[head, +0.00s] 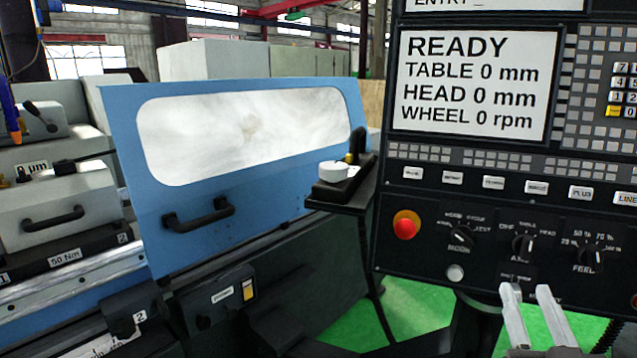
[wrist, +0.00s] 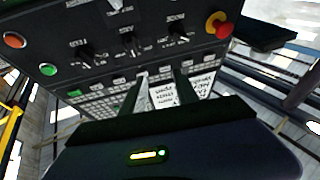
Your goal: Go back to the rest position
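My gripper (head: 527,289) is at the lower right of the head view, in front of the lower edge of the control panel (head: 470,225). Its two pale fingers point up and stand apart, with nothing between them. In the wrist view the gripper (wrist: 162,80) shows as two dark fingers with a gap, and the panel with its knobs and buttons lies beyond them. I cannot tell how far the fingertips are from the panel, and no contact shows.
The panel screen (head: 471,82) reads READY, with table, head and wheel at 0. A red stop button (head: 406,225) sits on its left side. A blue door (head: 285,210) with a window and a small black shelf (head: 345,190) stand to the left. Green floor (head: 415,305) shows below.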

